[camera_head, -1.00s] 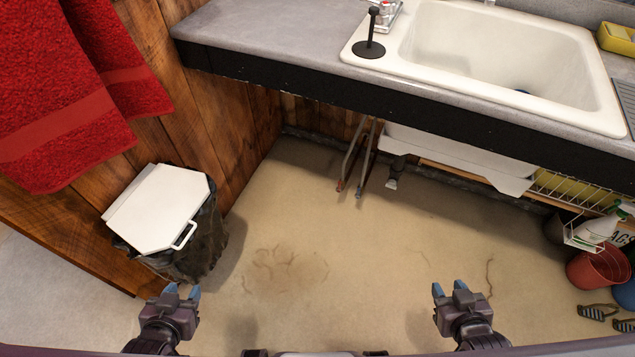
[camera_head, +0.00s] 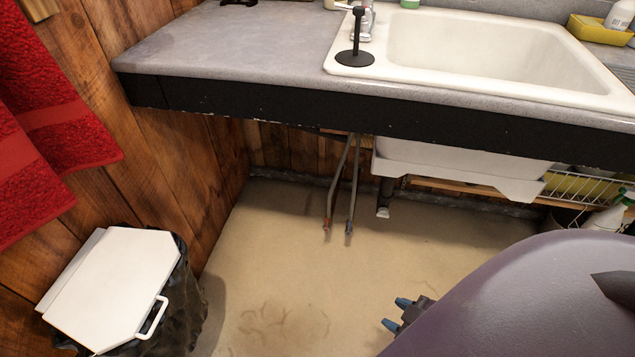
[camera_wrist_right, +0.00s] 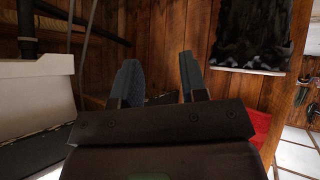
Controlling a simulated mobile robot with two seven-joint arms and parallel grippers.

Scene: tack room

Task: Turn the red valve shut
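Two thin metal pipes (camera_head: 345,180) hang below the counter, left of the sink basin. The left one ends in a small reddish fitting (camera_head: 327,223), apparently the red valve; its handle is too small to make out. The other ends in a small bluish fitting (camera_head: 348,229). My right gripper (camera_head: 396,313) is low over the floor, to the right of the fittings and nearer me, apart from both. In the right wrist view its two fingers (camera_wrist_right: 159,78) are spread with nothing between them. My left gripper is out of view.
The counter edge (camera_head: 330,112) overhangs the pipes. A drain pipe (camera_head: 384,198) stands just right of them under the white sink (camera_head: 480,50). A white-lidded bin (camera_head: 110,285) stands at left by the wooden wall. Floor before the pipes is clear.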

